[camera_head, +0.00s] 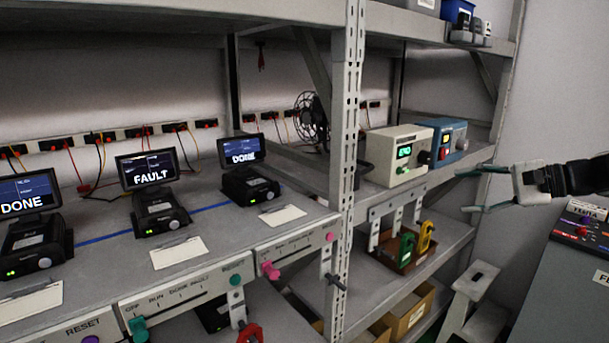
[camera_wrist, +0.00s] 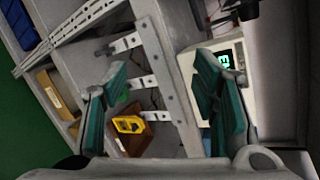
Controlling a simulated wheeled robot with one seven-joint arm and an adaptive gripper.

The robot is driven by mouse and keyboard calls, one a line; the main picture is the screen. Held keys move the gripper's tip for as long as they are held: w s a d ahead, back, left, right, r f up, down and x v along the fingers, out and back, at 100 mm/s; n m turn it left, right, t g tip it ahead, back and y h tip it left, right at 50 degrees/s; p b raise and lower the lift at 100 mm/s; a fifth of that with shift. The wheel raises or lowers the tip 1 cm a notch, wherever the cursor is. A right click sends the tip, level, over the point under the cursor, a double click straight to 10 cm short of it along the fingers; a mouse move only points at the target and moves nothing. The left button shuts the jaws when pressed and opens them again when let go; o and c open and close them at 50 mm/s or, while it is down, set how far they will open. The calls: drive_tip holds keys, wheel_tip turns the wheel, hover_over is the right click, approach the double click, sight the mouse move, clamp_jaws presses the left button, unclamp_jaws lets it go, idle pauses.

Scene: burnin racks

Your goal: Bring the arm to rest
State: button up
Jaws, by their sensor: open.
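My gripper (camera_head: 478,188) is at the right of the head view, stretched out to the left in front of the right-hand rack. Its fingers are spread apart and nothing is between them. In the wrist view my gripper (camera_wrist: 163,95) shows two teal finger pads, wide apart, with the rack's edge and hanging brackets beyond them. A cream power supply with a green display (camera_head: 398,154) stands on the rack shelf to the left of the gripper, apart from it.
Three screen units read DONE (camera_head: 27,205), FAULT (camera_head: 150,172) and DONE (camera_head: 243,152) on the left shelf. A perforated upright (camera_head: 347,130) divides the racks. A brown tray (camera_head: 432,252) holds green and yellow items. A grey control cabinet (camera_head: 565,275) stands at right, near a step stool (camera_head: 472,290).

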drive_tip(key=s+a+n+g+h+p, duration=0.1)
drive_tip(key=s+a+n+g+h, duration=0.45)
drive_tip(key=s+a, duration=1.15)
drive_tip(key=s+f+n+t+h+p, duration=0.1)
drive_tip(key=s+n+h, duration=0.4)
drive_tip(key=s, duration=1.5)
drive_tip(key=shift+d+f+n+p, duration=0.25)
drive_tip(key=shift+n+p, duration=0.1)
drive_tip(key=shift+n, duration=0.8)
